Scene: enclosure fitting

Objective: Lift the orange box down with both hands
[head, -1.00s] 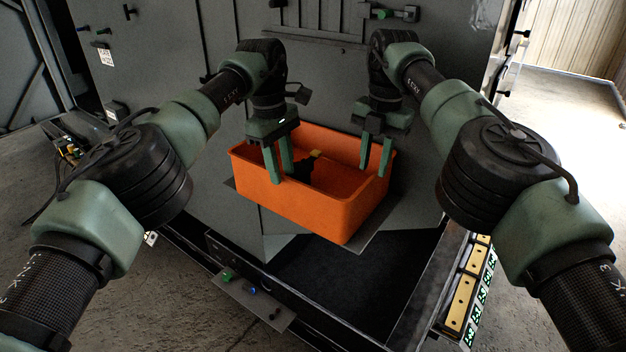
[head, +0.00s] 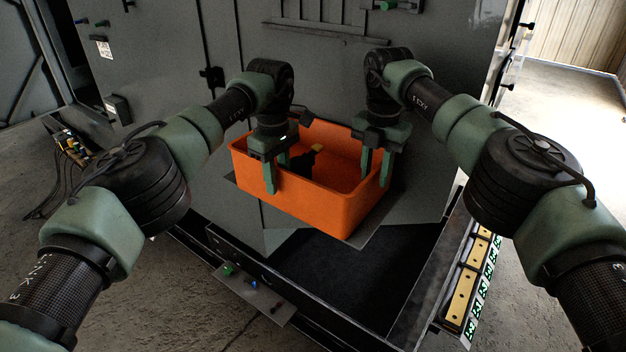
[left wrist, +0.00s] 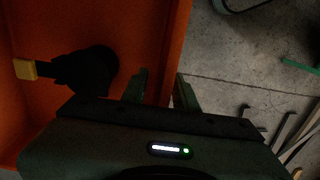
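The orange box (head: 315,205) is an open-topped bin sitting on a grey ledge against the cabinet front. A black tool with a yellow end (head: 318,149) lies inside it; it also shows in the left wrist view (left wrist: 85,70). My left gripper (head: 277,179) is open around the box's left wall, one finger inside and one outside. The left wrist view shows the wall between its fingers (left wrist: 163,92), with a gap on the inner side. My right gripper (head: 375,180) has its fingers apart at the right wall, seemingly one on each side; contact is hidden.
The grey cabinet (head: 330,75) rises directly behind the box. Below is a dark open-looking bay (head: 340,270), with a small panel of knobs (head: 255,295) in front and a yellow labelled strip (head: 462,295) at right. Cables (head: 60,180) lie on the floor at left.

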